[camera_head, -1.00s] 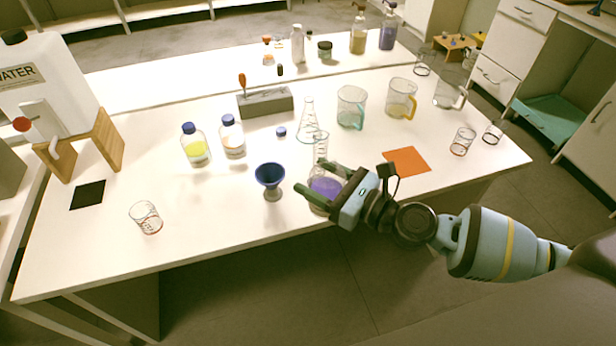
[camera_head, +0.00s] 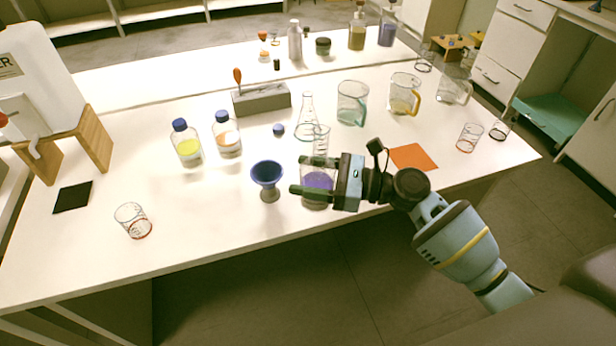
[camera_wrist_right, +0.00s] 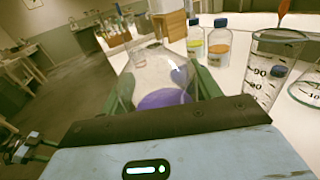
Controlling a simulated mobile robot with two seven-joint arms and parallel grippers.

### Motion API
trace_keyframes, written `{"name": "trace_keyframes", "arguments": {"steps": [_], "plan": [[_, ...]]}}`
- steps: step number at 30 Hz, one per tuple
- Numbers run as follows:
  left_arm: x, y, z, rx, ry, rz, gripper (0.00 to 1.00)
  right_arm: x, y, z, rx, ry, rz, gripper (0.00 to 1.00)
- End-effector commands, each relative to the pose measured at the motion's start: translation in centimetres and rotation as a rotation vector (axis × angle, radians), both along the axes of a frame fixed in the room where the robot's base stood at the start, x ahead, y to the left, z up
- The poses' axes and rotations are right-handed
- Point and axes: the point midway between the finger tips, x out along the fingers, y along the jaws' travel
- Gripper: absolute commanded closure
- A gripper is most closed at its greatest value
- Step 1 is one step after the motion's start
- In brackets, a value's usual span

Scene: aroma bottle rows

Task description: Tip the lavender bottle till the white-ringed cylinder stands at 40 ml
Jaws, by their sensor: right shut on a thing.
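The lavender bottle is a clear round vessel with purple liquid (camera_head: 318,181) low in it, near the table's front edge. My right gripper (camera_head: 312,190) is shut around it from the right. In the right wrist view the bottle (camera_wrist_right: 155,75) sits between the green fingers; I cannot tell whether its base touches the table. A slim clear graduated cylinder (camera_head: 320,143) stands just behind it. In the right wrist view the cylinder (camera_wrist_right: 270,75) is at the right, with marks such as 90 and 80. Its ring colour and any liquid level are not clear.
A blue funnel-shaped cup (camera_head: 267,176) stands left of the bottle. A conical flask (camera_head: 306,118) is close behind the cylinder. Two blue-capped bottles (camera_head: 187,143) (camera_head: 227,136) stand farther left. An orange mat (camera_head: 412,157) lies to the right. The table's front left is mostly clear.

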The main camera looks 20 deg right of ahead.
Motion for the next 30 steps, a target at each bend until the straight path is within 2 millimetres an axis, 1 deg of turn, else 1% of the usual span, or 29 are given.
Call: {"name": "trace_keyframes", "arguments": {"steps": [1,3,9,20,30], "plan": [[-0.2,-0.1,-0.6,-0.001,0.007,0.001,0.48,0.5,-0.1,-0.6,0.004,0.000,0.028,0.72],[-0.2,-0.1,-0.9,-0.003,0.007,0.002,0.48,0.8,-0.2,-0.8,0.002,0.000,0.067,0.72],[0.4,-0.3,-0.8,-0.008,-0.007,0.007,0.48,1.2,-0.5,-1.0,0.001,-0.003,0.124,0.72],[0.5,-0.4,-0.7,-0.010,-0.009,0.007,0.48,1.2,-0.5,-0.8,0.007,0.012,0.129,0.72],[0.5,-0.4,-0.5,-0.008,-0.009,0.007,0.48,1.6,-0.6,-0.7,0.041,0.093,0.128,0.72]]}}
